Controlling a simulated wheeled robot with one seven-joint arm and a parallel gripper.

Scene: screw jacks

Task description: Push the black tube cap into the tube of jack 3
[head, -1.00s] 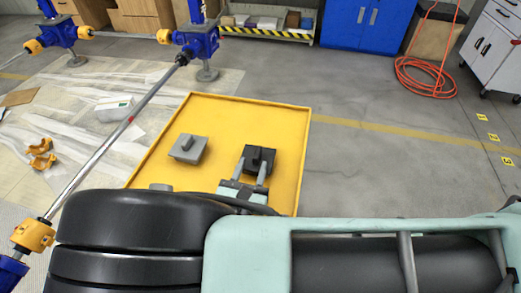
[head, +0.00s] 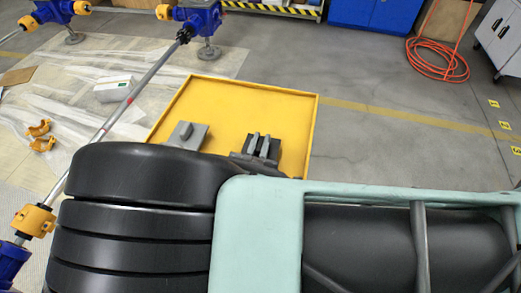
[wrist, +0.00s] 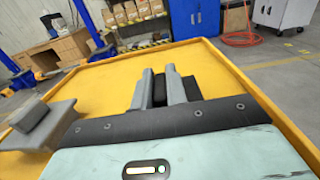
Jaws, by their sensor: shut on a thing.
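The black tube cap (head: 274,149) is at the right side of the yellow tray (head: 240,100) in the head view. My gripper (head: 258,145) is shut on its raised grip, one finger on each side. In the wrist view the cap (wrist: 190,88) shows between and beside the fingertips (wrist: 160,85). I cannot tell whether it touches the tray floor. Blue screw jacks (head: 195,14) stand at the upper left; no number is readable on them, so I cannot tell which is jack 3.
A grey cap-like block (head: 187,134) sits in the tray to the left of my gripper. A long shaft (head: 135,92) with yellow couplings runs between jacks on the left. An orange hose (head: 440,65) lies coiled at the upper right. The grey floor right of the tray is clear.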

